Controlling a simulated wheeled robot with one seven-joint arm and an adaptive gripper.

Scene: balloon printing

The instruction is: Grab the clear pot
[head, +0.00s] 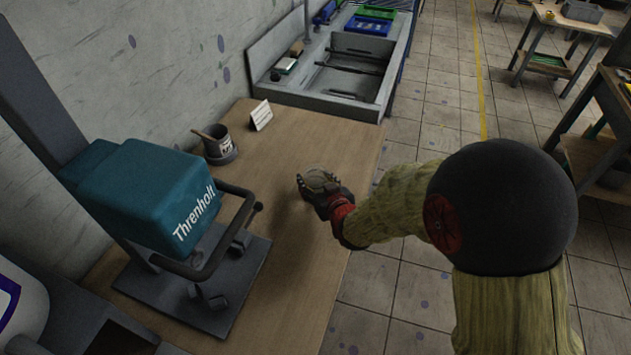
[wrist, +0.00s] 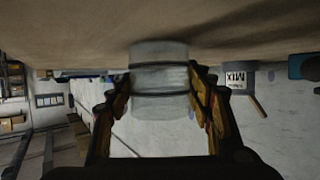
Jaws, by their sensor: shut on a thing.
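The clear pot (wrist: 160,80) is a see-through cylinder with dark bands, seen between the two fingers of my gripper (wrist: 162,98) in the wrist view. The wrist picture is upside down, with the table surface (wrist: 90,38) at the top. My gripper is shut on the pot, with a finger against each side. In the head view my gripper (head: 318,186) is over the right part of the wooden table (head: 290,240), and the pot (head: 320,179) shows only partly there. I cannot tell whether the pot touches the table.
A teal press marked Threnholt (head: 150,195) stands on the left of the table. A grey mix pot (head: 217,143) with a stick and a small white card (head: 261,115) stand farther back. A sink (head: 340,75) lies beyond. Table around my gripper is clear.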

